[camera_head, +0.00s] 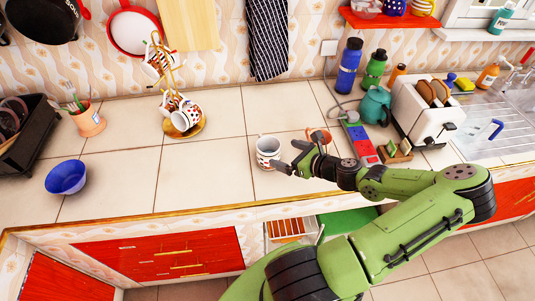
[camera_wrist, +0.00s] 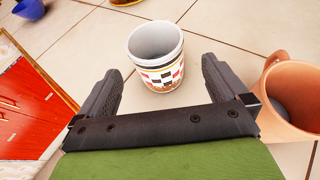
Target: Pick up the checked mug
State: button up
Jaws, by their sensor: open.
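The checked mug (camera_head: 268,152) stands upright on the tiled counter, left of my gripper (camera_head: 287,156). In the wrist view the checked mug (camera_wrist: 157,60) is white inside, with a band of black, white and red checks. My gripper (camera_wrist: 160,75) is open and empty. Its two fingers point toward the mug, one on each side of its lower part, and the mug's base sits just beyond or between the fingertips. I cannot tell whether either finger touches it. The mug's handle is not visible in the wrist view.
An orange cup (camera_wrist: 292,95) stands close to the right finger; it also shows behind my gripper in the head view (camera_head: 318,135). A blue bowl (camera_head: 66,177) and a mug tree (camera_head: 183,125) stand to the left. A toaster (camera_head: 425,110) is at right. Counter left of the mug is clear.

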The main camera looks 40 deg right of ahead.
aim_at(261, 146)
jog(key=x, duration=0.9)
jog(key=shift+a+b, duration=0.3)
jog(key=shift+b, duration=0.05)
jog(key=shift+s+r, duration=0.1)
jog(key=shift+s, duration=0.05)
jog(key=c, duration=1.1)
jog(key=shift+r, duration=0.1)
notch_tip(261, 146, up, 10)
jog(key=p, duration=0.2)
jog(key=shift+p, duration=0.35)
